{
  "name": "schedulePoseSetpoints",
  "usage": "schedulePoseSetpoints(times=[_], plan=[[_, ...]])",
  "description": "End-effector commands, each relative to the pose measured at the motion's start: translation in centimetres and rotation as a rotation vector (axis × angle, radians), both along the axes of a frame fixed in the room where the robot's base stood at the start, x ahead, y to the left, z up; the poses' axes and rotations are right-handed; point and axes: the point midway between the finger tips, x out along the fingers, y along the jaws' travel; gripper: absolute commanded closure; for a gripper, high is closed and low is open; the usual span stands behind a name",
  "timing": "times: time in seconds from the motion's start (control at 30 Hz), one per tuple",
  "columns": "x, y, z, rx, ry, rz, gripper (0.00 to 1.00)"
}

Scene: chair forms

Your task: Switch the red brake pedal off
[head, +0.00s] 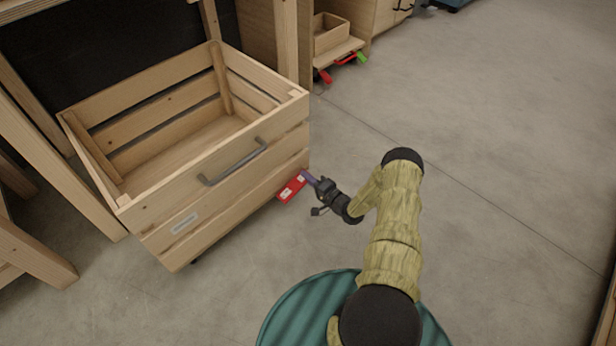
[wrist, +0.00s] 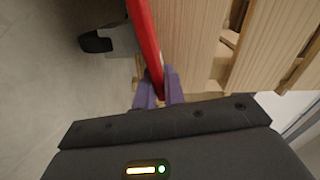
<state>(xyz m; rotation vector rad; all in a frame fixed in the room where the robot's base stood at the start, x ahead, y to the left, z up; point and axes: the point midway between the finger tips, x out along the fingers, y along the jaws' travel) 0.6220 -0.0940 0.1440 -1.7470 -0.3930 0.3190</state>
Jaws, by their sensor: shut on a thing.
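The red brake pedal (head: 291,188) juts out at the lower right corner of a slatted wooden crate cart (head: 240,195). It has pale marks on its face. In the wrist view the pedal (wrist: 146,40) shows edge-on as a long red strip beside the wooden side of the cart (wrist: 190,35). My gripper (head: 309,179) reaches it from the right. Its purple fingers (wrist: 158,88) sit on either side of the red strip and are shut on it. The part of the pedal between the fingers is partly hidden.
A dark caster wheel (wrist: 97,41) is close to the pedal. A grey handle (head: 232,163) is on the cart's front. Another cart with red and green pedals (head: 345,60) stands at the back. Wooden posts (head: 50,160) stand at the left. The floor to the right is clear.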

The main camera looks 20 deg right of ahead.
Motion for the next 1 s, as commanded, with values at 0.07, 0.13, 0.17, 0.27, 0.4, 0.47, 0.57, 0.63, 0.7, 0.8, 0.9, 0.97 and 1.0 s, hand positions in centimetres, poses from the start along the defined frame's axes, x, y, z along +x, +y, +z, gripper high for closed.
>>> schedulePoseSetpoints(times=[0.07, 0.13, 0.17, 0.27, 0.4, 0.47, 0.57, 0.63, 0.7, 0.8, 0.9, 0.97, 1.0], plan=[[0.0, 0.0, 0.0, -0.016, -0.006, 0.0, 1.0], [0.0, 0.0, 0.0, -0.019, -0.007, 0.0, 1.0], [0.0, 0.0, 0.0, -0.019, -0.007, 0.0, 1.0], [0.0, 0.0, 0.0, -0.018, -0.008, 0.0, 1.0], [0.1, 0.1, 0.0, -0.018, -0.007, 0.001, 0.73], [0.1, 0.1, 0.0, -0.017, -0.007, 0.001, 0.67], [0.1, 0.1, 0.0, -0.016, -0.008, 0.001, 0.67], [0.1, 0.1, 0.1, -0.015, -0.007, 0.001, 0.67], [0.0, 0.1, 0.1, -0.015, -0.007, 0.0, 0.67], [-0.2, -0.1, 0.1, -0.014, -0.007, 0.0, 0.67], [-1.0, -0.4, 0.2, -0.015, -0.006, 0.001, 0.67], [-1.7, -0.8, 0.3, -0.014, -0.005, 0.0, 0.67], [-2.3, -1.1, 0.4, -0.014, -0.006, -0.001, 0.67]])
